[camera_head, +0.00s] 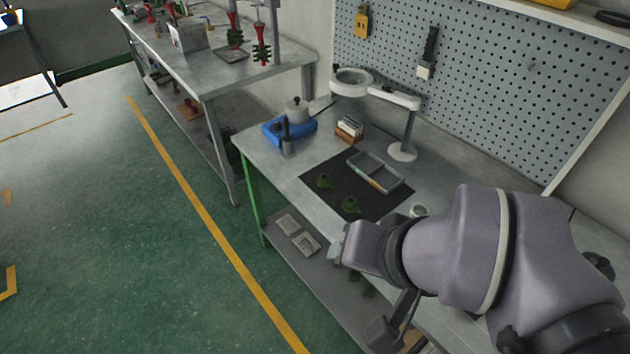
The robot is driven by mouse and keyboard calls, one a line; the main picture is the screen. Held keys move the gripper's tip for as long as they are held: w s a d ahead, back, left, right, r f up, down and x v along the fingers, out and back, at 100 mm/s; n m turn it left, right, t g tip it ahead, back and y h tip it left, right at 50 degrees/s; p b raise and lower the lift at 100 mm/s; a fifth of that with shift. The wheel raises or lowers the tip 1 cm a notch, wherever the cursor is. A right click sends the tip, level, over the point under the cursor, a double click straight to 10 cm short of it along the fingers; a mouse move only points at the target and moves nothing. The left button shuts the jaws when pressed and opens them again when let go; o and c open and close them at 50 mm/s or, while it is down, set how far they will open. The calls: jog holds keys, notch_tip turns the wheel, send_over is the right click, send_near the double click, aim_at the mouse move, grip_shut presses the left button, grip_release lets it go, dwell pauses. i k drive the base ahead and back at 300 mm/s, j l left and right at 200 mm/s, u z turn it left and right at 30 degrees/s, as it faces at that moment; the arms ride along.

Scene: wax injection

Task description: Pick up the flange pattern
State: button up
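My arm comes in from the right. My gripper (386,333) seems to be the dark part at the bottom, in front of the bench and away from both pieces. Its fingers are not clear.
A blue stand with a pot (297,110), a small wooden holder (348,134) and a white cup (418,210) are also on the bench.

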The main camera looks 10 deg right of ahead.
aim_at(324, 180)
jog(key=i+j+z, duration=0.15)
jog(key=i+j, duration=0.55)
jog(key=i+j+z, duration=0.15)
jog(key=i+j, duration=0.5)
jog(key=j, duration=0.15)
